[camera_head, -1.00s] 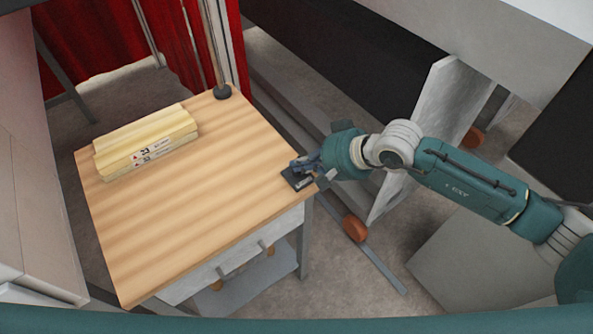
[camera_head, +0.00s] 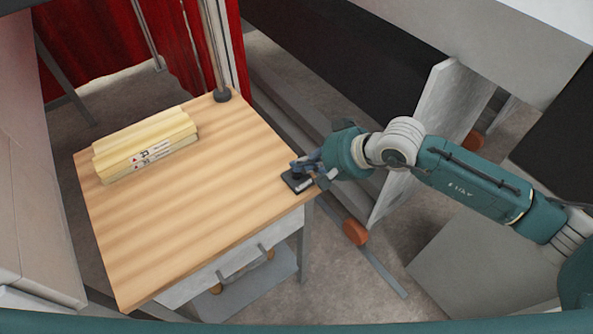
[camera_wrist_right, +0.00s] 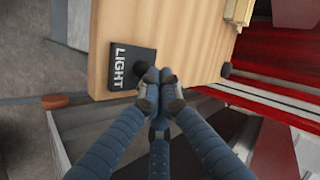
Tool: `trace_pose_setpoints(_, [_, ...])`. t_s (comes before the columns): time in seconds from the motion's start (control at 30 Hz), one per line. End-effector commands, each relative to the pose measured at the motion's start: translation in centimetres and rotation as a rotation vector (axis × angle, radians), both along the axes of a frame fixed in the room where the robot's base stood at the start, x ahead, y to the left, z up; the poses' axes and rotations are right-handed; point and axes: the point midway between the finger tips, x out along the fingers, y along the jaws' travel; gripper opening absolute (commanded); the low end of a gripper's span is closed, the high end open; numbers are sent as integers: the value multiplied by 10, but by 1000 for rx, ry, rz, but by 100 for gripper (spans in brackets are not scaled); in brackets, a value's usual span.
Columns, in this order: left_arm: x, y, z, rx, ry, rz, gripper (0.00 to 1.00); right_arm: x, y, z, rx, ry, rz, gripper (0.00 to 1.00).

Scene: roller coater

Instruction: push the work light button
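The work light button is a small dark box (camera_head: 298,181) at the right edge of the wooden table. In the right wrist view the box (camera_wrist_right: 122,66) bears the white word LIGHT. My right gripper (camera_head: 303,168) is over the box, coming in from the right. In the right wrist view its blue fingers (camera_wrist_right: 158,76) meet at the tips, shut with nothing between them. The tips are at the box's edge and overlap its button area; I cannot tell whether they touch it. My left gripper is not in view.
The table's middle is clear. Grey machine panels (camera_head: 428,135) stand close behind my right arm.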

Motion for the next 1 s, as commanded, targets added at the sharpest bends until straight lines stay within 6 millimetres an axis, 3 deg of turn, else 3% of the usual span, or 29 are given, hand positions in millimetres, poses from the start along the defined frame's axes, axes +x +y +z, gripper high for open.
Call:
trace_pose_setpoints(0.53, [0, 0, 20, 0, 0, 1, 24, 1, 0, 55, 0, -3, 0, 0])
trace_pose_setpoints(1.0, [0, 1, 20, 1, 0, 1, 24, 0, 0, 57, 1, -1, 0, 0])
